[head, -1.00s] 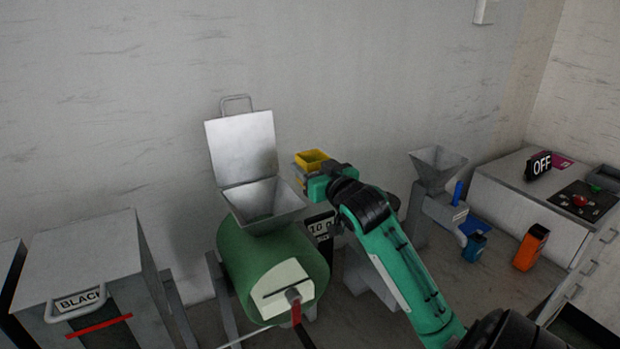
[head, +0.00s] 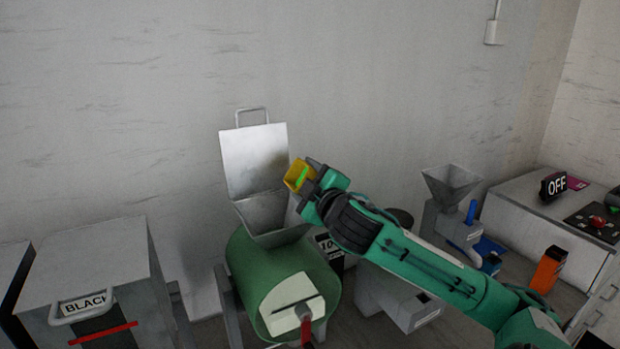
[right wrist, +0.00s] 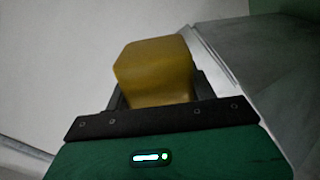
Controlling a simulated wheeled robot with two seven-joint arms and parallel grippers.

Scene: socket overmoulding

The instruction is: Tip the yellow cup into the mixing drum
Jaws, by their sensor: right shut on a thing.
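The yellow cup (head: 298,175) is held by my right gripper (head: 308,178) at the right edge of the drum's open hopper. In the right wrist view the cup (right wrist: 155,72) sits between the fingers of my right gripper (right wrist: 155,100). The mixing drum (head: 275,275) is a green cylinder with a grey metal hopper (head: 265,215) on top. The hopper's lid (head: 254,158) stands open against the wall side. The hopper's inside is partly hidden by the cup and gripper. My left gripper is not in view.
A grey bin labelled BLACK (head: 95,265) stands at the left. A grey machine with a funnel (head: 450,187) stands right of my arm. A display (head: 328,243) stands beside the drum.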

